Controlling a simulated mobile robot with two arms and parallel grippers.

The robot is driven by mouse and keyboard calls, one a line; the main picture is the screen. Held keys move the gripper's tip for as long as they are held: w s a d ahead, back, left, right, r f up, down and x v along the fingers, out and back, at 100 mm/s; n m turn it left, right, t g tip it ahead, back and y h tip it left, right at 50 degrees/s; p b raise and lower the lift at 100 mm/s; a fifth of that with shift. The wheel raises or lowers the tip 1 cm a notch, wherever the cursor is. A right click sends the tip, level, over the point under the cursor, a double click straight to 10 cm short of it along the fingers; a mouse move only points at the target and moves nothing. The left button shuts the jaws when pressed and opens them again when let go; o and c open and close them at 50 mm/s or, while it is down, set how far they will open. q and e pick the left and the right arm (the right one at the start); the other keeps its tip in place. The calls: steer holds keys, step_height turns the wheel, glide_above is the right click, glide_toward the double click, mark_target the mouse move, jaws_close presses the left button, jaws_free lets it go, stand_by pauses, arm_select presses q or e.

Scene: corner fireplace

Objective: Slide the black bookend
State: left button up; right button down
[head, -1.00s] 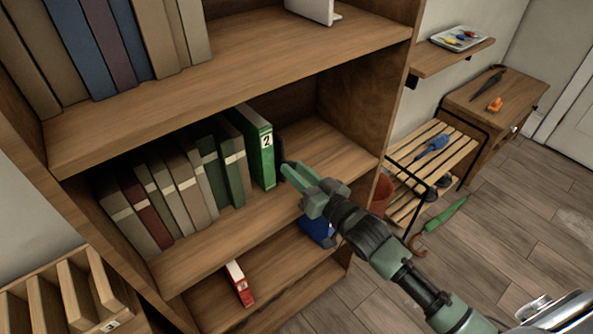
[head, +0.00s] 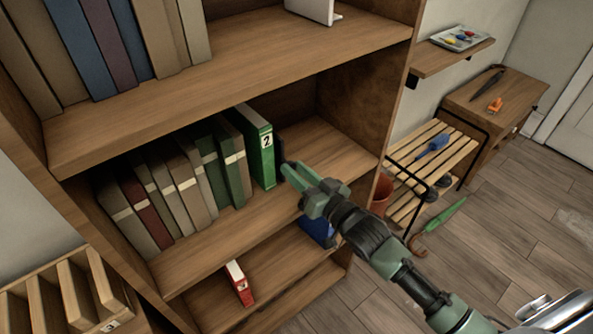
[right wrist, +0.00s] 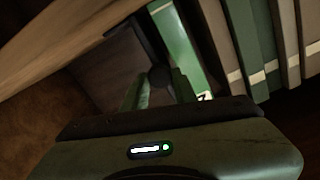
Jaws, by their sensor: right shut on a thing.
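The black bookend (head: 280,148) stands on the middle shelf, right beside the green binder marked 2 (head: 262,158) at the right end of the book row. Most of it is hidden behind the binder and my gripper. My right gripper (head: 291,174) reaches in from the right and is shut on the bookend. In the right wrist view, the bookend's dark round knob (right wrist: 160,77) sits between the fingers (right wrist: 159,92). The green binder (right wrist: 185,45) shows just beyond it. My left gripper is not in view.
Several leaning books (head: 170,190) fill the shelf to the left. The middle shelf (head: 335,150) is bare to the right, up to the side wall. A red and white box (head: 240,283) and a blue object (head: 317,232) are on the shelf below.

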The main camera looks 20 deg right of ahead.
steer(key=a, duration=0.2)
steer(key=s+a+p, duration=0.1)
steer(key=a, duration=0.1)
steer(key=shift+s, duration=0.2)
steer(key=shift+d, duration=0.1)
steer(key=c, duration=1.1)
jaws_free()
steer(key=b+v, duration=0.1)
steer(key=v, duration=0.6)
steer(key=shift+s+d, duration=0.15)
steer(key=shift+s, duration=0.2)
